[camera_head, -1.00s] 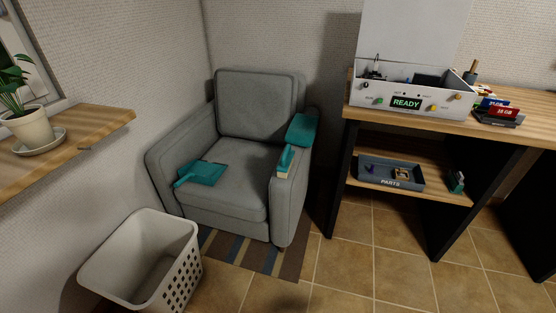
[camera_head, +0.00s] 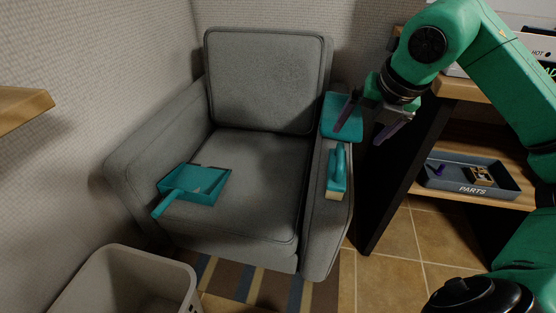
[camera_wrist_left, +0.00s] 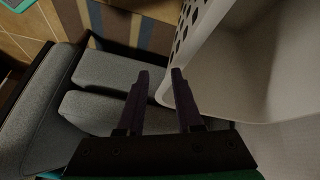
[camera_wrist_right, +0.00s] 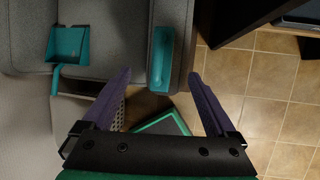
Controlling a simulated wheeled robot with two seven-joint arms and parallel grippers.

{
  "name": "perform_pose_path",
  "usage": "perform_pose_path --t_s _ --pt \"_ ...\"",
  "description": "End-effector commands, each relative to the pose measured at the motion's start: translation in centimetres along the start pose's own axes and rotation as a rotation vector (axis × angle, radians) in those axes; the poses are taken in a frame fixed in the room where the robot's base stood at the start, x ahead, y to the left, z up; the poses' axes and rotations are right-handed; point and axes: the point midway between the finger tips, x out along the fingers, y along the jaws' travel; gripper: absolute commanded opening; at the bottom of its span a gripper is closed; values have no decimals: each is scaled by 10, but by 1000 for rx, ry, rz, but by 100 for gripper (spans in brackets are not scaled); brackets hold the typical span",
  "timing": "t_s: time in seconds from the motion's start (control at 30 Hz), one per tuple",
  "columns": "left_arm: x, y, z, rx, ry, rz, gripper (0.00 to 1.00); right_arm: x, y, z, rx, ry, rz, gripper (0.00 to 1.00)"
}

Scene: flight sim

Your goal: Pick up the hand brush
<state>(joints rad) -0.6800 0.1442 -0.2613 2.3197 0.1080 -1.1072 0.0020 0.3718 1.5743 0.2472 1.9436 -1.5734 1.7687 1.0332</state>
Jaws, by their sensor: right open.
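The hand brush (camera_head: 337,172) has a teal handle over a pale tan block. It lies lengthwise on the front part of the armchair's right armrest. The right wrist view shows its teal top (camera_wrist_right: 160,58) ahead, between the lines of the two fingers.
A teal dustpan (camera_head: 200,185) lies on the armchair (camera_head: 262,160) seat. A teal pad (camera_head: 340,126) covers the rear of the right armrest. A pale basket (camera_head: 190,283) stands at front left. A desk with a parts tray (camera_head: 510,181) on its shelf is close at right.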

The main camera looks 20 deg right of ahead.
Motion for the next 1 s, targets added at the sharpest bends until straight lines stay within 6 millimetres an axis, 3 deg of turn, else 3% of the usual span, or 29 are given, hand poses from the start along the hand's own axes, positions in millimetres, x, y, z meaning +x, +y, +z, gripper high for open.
perform_pose_path --t_s 0.07,0.3,0.57,0.7,0.97,1.0 --pt "4 4 0 2 20 11 35 8 -4 0 4 -8 -20 92" --pt "22 18 -6 1 133 53 35 68 -4 -1 3 1 -16 92" --pt "12 12 -8 1 97 36 35 104 -1 0 3 0 -13 92" --pt "8 7 -4 1 56 22 35 134 0 -2 4 2 -11 92" --pt "9 8 -4 2 58 22 35 143 -1 -1 2 -2 -13 92" --pt "9 8 -4 2 58 22 35 143 -1 -1 2 -2 -13 85"
